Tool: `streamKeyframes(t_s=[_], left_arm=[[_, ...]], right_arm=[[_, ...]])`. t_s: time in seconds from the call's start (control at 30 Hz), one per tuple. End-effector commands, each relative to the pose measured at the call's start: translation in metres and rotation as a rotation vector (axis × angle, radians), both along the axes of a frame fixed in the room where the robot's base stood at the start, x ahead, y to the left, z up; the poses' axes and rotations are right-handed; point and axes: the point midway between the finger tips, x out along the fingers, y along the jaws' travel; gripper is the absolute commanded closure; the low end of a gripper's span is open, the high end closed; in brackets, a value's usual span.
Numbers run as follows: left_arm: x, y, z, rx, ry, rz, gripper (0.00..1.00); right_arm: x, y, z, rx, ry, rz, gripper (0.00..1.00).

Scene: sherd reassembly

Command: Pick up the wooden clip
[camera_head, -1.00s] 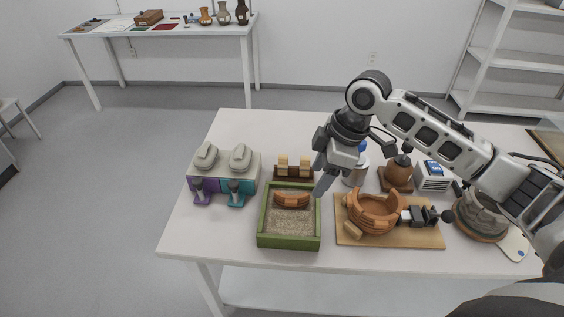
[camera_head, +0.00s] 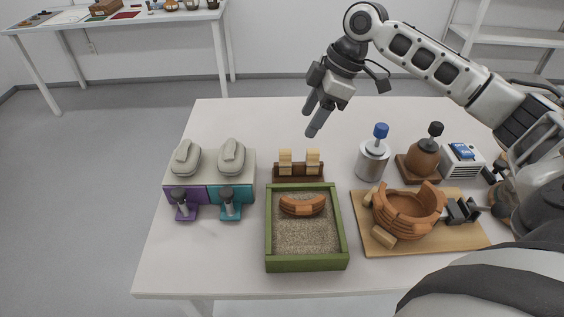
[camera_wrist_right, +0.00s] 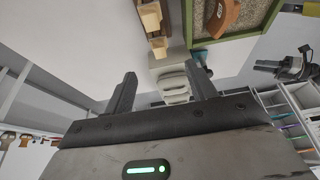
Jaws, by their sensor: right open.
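Two pale wooden clips, the left one (camera_head: 285,161) and the right one (camera_head: 313,160), stand side by side in a dark brown rack (camera_head: 298,177) behind the sand tray. They also show at the top of the right wrist view, one clip (camera_wrist_right: 150,16) near the edge and the other clip (camera_wrist_right: 158,46) below it. My right gripper (camera_head: 315,120) is open and empty, its fingers pointing down, above the table and behind the rack. Its two fingers (camera_wrist_right: 163,92) show apart in the wrist view with nothing between them.
A green sand tray (camera_head: 340,225) holds an orange sherd (camera_head: 302,206). A partly built pot (camera_head: 408,212) stands on a wooden board (camera_head: 385,248). A metal can (camera_head: 373,160) and a brown jar (camera_head: 422,158) stand to the right of the rack. Table behind the rack is clear.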

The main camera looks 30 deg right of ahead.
Motion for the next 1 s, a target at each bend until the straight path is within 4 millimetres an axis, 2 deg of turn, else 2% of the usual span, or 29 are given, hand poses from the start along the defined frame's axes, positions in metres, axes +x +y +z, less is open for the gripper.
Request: streamKeyframes(t_s=[0.1,0.3,0.67,0.9,1.0], left_arm=[[0.000,0.000,-0.002,-0.004,0.000,0.000,0.63],[0.000,-0.001,-0.004,-0.007,0.000,0.000,0.63],[0.001,-0.001,-0.002,-0.013,-0.005,0.002,0.63],[0.000,-0.001,-0.003,-0.017,-0.006,0.003,0.63],[0.000,-0.002,-0.003,-0.019,-0.006,0.004,0.63]], right_arm=[[0.005,0.010,-0.027,0.002,0.004,0.002,0.44],[0.013,0.022,-0.063,0.001,0.004,0.001,0.44],[0.020,0.031,-0.086,0.000,0.002,0.001,0.44],[0.028,0.042,-0.119,0.000,0.002,0.001,0.44],[0.030,0.045,-0.126,0.000,0.000,0.001,0.44]])
